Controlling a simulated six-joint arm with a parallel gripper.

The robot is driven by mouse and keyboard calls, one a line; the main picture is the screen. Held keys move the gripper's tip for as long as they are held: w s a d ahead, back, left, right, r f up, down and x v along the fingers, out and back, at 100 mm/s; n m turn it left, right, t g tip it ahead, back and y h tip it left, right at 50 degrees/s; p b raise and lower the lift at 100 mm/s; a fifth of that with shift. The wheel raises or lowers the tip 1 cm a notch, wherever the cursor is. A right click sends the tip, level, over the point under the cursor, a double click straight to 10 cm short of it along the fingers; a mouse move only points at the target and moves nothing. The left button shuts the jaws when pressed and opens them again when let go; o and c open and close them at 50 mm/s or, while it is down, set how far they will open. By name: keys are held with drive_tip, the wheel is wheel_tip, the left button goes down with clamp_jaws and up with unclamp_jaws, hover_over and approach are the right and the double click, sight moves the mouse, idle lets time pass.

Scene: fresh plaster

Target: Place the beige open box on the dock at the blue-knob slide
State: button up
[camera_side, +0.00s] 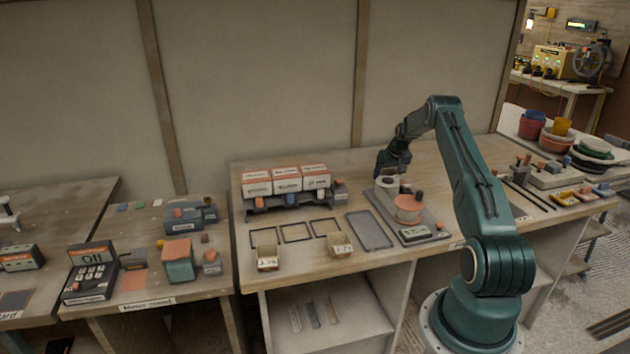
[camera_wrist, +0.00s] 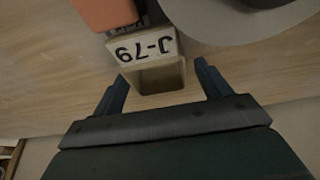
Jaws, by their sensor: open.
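In the wrist view a beige open box (camera_wrist: 160,75) with a label reading J-79, upside down, shows between the jaws of my gripper (camera_wrist: 163,84). The jaws are open, with a gap on both sides of the box; how deep they reach is unclear. In the side view my gripper (camera_side: 387,172) is low at the back of the table, by a pale object. I cannot make out that box there. Two other beige open boxes, left (camera_side: 267,257) and right (camera_side: 341,246), stand near the front edge. A blue knob (camera_side: 291,200) is the middle one on a dark rack (camera_side: 250,208).
White-and-orange boxes (camera_side: 287,180) sit on the rack. Dark outlined frames (camera_side: 296,232) lie before it, beside a grey plate (camera_side: 369,230). An orange drum (camera_side: 408,208) stands near my gripper. In the wrist view, an orange block (camera_wrist: 105,12) and pale round rim (camera_wrist: 235,30) are close to the box.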

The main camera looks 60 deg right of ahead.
idle(0.4)
drive_tip(key=c, duration=1.1)
drive_tip(key=shift+r, duration=0.1)
wheel_tip(320, 180, up, 20)
drive_tip(key=shift+f, duration=0.1)
idle(0.4)
